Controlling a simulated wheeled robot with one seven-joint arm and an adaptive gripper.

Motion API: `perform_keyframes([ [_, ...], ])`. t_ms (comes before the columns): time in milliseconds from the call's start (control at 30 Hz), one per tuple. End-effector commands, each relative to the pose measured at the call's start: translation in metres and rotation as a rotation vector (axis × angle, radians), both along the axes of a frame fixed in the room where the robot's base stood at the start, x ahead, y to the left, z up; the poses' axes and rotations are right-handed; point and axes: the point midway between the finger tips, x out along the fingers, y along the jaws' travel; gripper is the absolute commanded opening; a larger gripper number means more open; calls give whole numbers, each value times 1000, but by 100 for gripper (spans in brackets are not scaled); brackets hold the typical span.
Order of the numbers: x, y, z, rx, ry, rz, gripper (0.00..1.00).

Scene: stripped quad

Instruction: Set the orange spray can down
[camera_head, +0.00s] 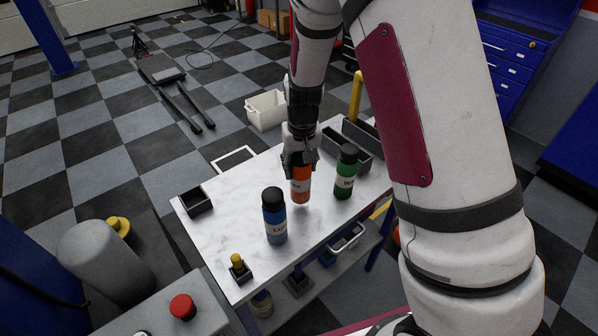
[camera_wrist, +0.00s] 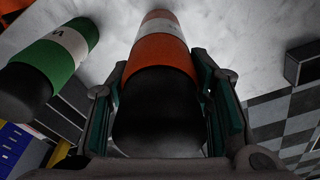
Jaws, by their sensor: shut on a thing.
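The orange spray can (camera_head: 301,188) is upright, or nearly so, over the white marbled tabletop (camera_head: 225,205), between the blue and green cans. My gripper (camera_head: 299,164) is around its upper part from above. In the wrist view, the orange can (camera_wrist: 161,52) has a white label band and a dark cap, and lies between the two fingers of my gripper (camera_wrist: 163,85). Its base is close to the tabletop; I cannot tell whether it touches.
A blue can (camera_head: 275,219) stands in front left and a green can (camera_head: 345,174) close on the right. A small black tray (camera_head: 196,201) sits at the left edge, a yellow-topped item (camera_head: 239,267) at the near corner, and dark bins (camera_head: 345,150) behind. The left middle of the tabletop is clear.

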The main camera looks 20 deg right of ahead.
Motion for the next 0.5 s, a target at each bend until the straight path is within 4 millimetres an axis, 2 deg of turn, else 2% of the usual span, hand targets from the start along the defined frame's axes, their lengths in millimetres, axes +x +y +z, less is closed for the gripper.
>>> perform_keyframes([
  [100,10,0,-1,0,-1,0,7],
  [300,8,0,-27,0,2,1,7],
  [500,10,0,-36,0,-1,1,7],
])
